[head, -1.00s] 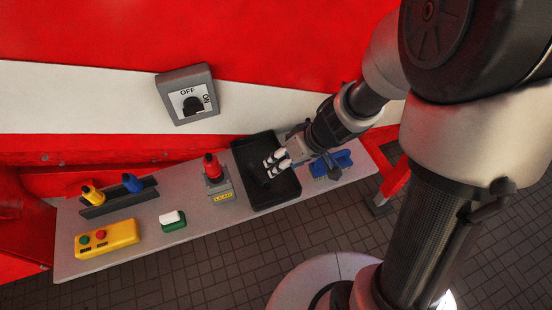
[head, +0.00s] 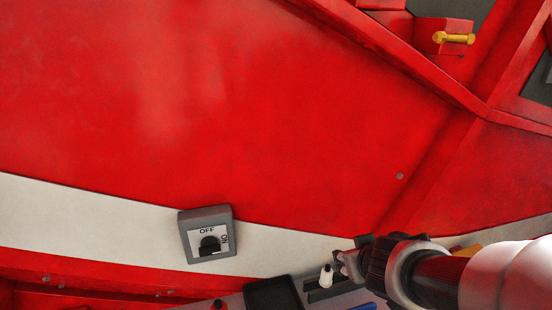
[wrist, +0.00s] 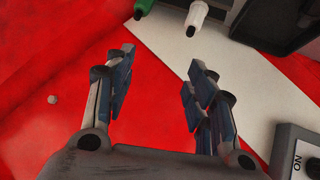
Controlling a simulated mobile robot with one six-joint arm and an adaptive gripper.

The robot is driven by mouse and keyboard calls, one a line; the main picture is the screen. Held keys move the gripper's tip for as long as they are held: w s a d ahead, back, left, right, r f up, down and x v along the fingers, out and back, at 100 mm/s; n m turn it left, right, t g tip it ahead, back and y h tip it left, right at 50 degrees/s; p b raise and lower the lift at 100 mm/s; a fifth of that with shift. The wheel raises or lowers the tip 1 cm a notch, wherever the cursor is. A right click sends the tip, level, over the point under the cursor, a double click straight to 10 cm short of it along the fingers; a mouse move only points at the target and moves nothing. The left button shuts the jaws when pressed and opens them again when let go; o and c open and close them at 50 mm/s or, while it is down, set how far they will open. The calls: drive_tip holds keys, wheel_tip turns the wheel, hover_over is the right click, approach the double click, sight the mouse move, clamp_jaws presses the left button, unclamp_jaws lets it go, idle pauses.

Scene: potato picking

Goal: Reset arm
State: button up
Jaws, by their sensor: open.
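My gripper (head: 350,264) is at the lower right of the head view, in front of the white stripe on the red wall. In the wrist view my gripper (wrist: 160,78) is open, with its two fingers well apart and nothing between them. The red wall and white stripe show behind the fingers. My arm reaches in from the right edge of the head view.
A grey OFF/ON switch (head: 207,235) is on the wall, left of my gripper; its edge shows in the wrist view (wrist: 297,150). A black tray (head: 272,293) and a white-topped peg (head: 326,277) are below. A green peg (wrist: 144,8) shows too.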

drive_tip(key=s+d+r+m+h+b, duration=0.1)
drive_tip(key=s+d+m+h+b, duration=0.1)
drive_tip(key=s+d+h+b, duration=0.3)
drive_tip(key=s+a+f+g+y+b, duration=0.1)
drive_tip(key=s+a+f+g+y, duration=0.1)
drive_tip(key=s, duration=0.6)
drive_tip(key=s+a+f+g+y+b, duration=0.1)
drive_tip(key=s+a+y, duration=0.3)
drive_tip(key=s, duration=0.5)
drive_tip(key=a+f+g, duration=0.1)
drive_tip(key=a, duration=0.1)
drive_tip(key=shift+a+f, duration=0.3)
drive_tip(key=shift+f, duration=0.05)
